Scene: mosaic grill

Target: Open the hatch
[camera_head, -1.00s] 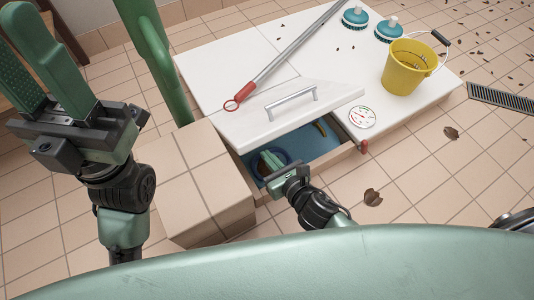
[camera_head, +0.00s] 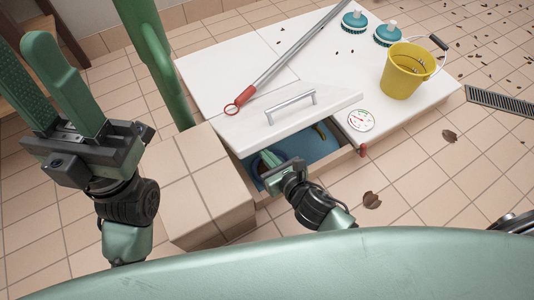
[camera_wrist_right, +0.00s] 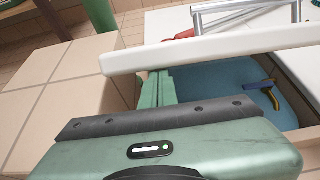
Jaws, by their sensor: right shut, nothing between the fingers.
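The hatch (camera_head: 290,122) is a white panel with a metal bar handle (camera_head: 291,106). It is tilted up at its front edge, over a blue-lined opening (camera_head: 318,146) in the white unit. In the right wrist view the hatch's thick edge (camera_wrist_right: 230,46) crosses above my fingers. My right gripper (camera_head: 265,161) is shut and empty, with its fingers reaching into the opening under that edge. In the right wrist view its green fingers (camera_wrist_right: 156,88) partly pass behind the hatch edge, so I cannot tell if they touch it. My left gripper (camera_head: 30,52) is open and empty, raised at the left.
A tiled block (camera_head: 205,185) stands left of the opening. A red-handled pole (camera_head: 290,60), a yellow bucket (camera_head: 402,72), two blue-and-white brushes (camera_head: 389,34) and a gauge (camera_head: 361,121) are on the white unit. A yellow-and-blue item (camera_wrist_right: 262,88) lies inside the opening. Tiled floor lies to the right.

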